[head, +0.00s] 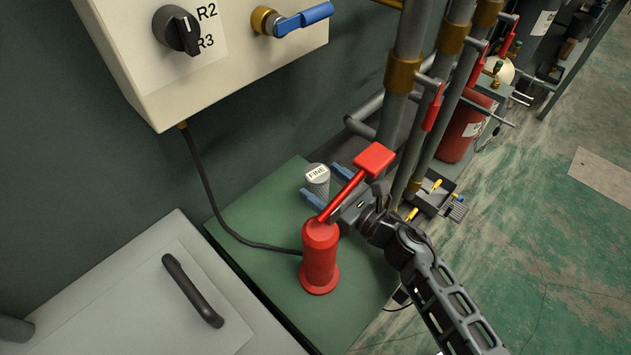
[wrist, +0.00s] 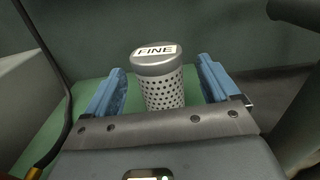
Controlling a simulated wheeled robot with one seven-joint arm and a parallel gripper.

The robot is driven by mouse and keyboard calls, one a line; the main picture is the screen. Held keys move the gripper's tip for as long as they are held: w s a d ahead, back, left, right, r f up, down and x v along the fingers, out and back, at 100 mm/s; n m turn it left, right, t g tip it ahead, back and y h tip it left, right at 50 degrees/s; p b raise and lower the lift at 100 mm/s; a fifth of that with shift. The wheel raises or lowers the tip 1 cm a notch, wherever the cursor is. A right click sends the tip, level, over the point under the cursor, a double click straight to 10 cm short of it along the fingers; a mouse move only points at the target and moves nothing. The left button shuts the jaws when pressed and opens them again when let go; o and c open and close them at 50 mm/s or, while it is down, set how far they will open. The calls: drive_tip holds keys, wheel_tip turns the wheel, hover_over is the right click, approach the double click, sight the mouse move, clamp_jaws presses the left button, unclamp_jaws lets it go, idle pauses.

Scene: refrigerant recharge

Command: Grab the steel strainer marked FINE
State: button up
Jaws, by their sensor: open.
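The steel strainer marked FINE (head: 317,181) stands upright on the green bench top, near its back edge. In the wrist view the strainer (wrist: 160,80) shows a perforated metal body and a solid cap with a white FINE label. My gripper (head: 324,185) is open, with one blue finger on each side of the strainer. In the wrist view the open gripper (wrist: 162,88) has the strainer between its fingers, with visible gaps at both sides. The strainer's base is hidden behind the gripper body.
A red hand pump (head: 320,250) with a raised red lever stands close beside my gripper on the green bench top (head: 270,208). Vertical pipes (head: 408,110) rise to the right. A black cable (head: 205,185) runs along the left. A control box (head: 200,50) hangs above.

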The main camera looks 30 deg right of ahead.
sight(311, 174)
drive_tip(key=x, duration=0.4)
drive_tip(key=shift+w+a+r+p, duration=0.1)
drive_tip(key=shift+w+r+p, duration=0.1)
drive_tip(key=shift+p, duration=0.2)
drive_tip(key=c, duration=1.2)
